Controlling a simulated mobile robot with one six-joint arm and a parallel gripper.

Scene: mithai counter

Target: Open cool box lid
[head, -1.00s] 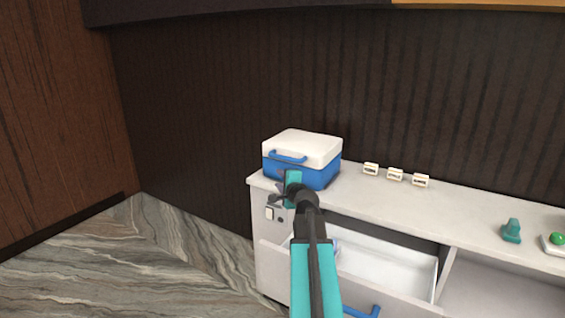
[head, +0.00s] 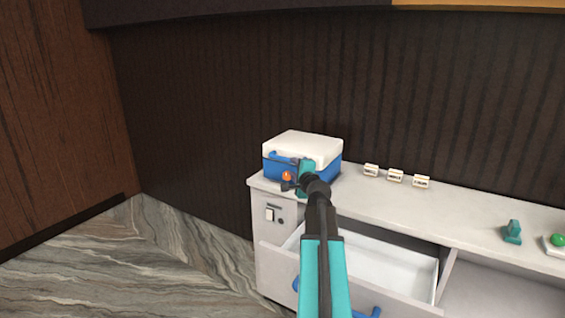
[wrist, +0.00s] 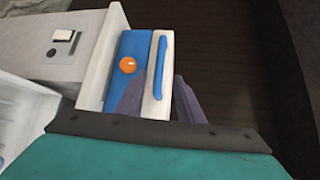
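The cool box (head: 325,172) stands on the left end of the white counter, with a blue body and a white lid (head: 303,143) that looks closed. A blue handle (head: 280,157) runs along the lid's front; it also shows in the wrist view (wrist: 160,62). An orange round knob (wrist: 127,65) sits on the blue front below the lid. My gripper (wrist: 160,88) is at the box's front, its two dark fingers spread apart, with the near end of the handle lying ahead between them. I cannot tell whether they touch the box. My arm hides part of the front.
A drawer (head: 385,270) stands open below the counter, under my arm. Several small white label blocks (head: 395,176) lie right of the box. A teal object (head: 512,232) and a green-topped item (head: 557,239) are farther right. A dark wall is behind.

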